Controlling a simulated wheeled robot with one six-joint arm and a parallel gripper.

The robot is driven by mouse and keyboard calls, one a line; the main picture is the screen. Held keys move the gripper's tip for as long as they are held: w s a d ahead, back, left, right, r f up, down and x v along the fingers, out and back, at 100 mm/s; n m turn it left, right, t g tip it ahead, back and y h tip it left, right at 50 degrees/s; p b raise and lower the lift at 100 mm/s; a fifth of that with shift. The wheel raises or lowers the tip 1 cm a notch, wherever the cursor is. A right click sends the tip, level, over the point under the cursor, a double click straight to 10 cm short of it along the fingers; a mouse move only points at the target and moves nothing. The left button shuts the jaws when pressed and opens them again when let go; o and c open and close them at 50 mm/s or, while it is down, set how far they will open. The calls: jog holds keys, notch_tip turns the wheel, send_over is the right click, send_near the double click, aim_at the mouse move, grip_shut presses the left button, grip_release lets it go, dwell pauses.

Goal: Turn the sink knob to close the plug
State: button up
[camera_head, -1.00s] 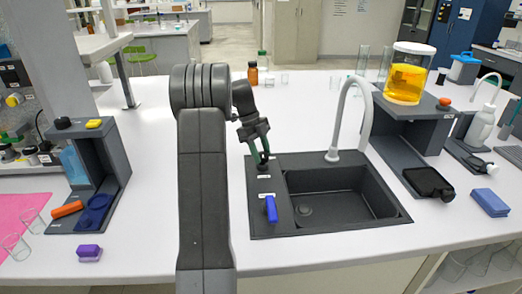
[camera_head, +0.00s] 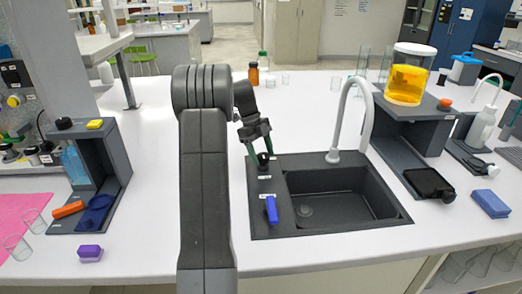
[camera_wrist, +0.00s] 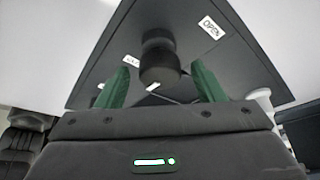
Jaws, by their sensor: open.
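The sink knob (camera_head: 263,158) is a small dark knob at the back left corner of the dark sink (camera_head: 325,229). In the wrist view the knob (camera_wrist: 160,66) stands between the two green fingers of my gripper (camera_wrist: 162,70), with a gap on each side. My gripper (camera_head: 261,156) is open around the knob and holds nothing. A white label reading OPEN (camera_wrist: 211,27) lies right of the knob, and another label (camera_wrist: 131,60), partly legible, lies to its left. The round drain (camera_head: 305,210) shows in the basin; whether its plug is open or closed cannot be told.
A blue lever (camera_head: 271,209) stands on the sink's left rim, in front of the knob. The white faucet (camera_head: 335,145) arches up behind the basin. A dark stand with a yellow-filled container (camera_head: 406,80) is at the right.

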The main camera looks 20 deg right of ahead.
jog(key=v, duration=1.3)
jog(key=shift+r+p, duration=0.35)
jog(key=shift+p, duration=0.05)
jog(key=shift+w+a, duration=0.1)
jog(key=b+x, duration=0.1)
jog(key=x, duration=1.3)
jog(key=shift+r, duration=0.2)
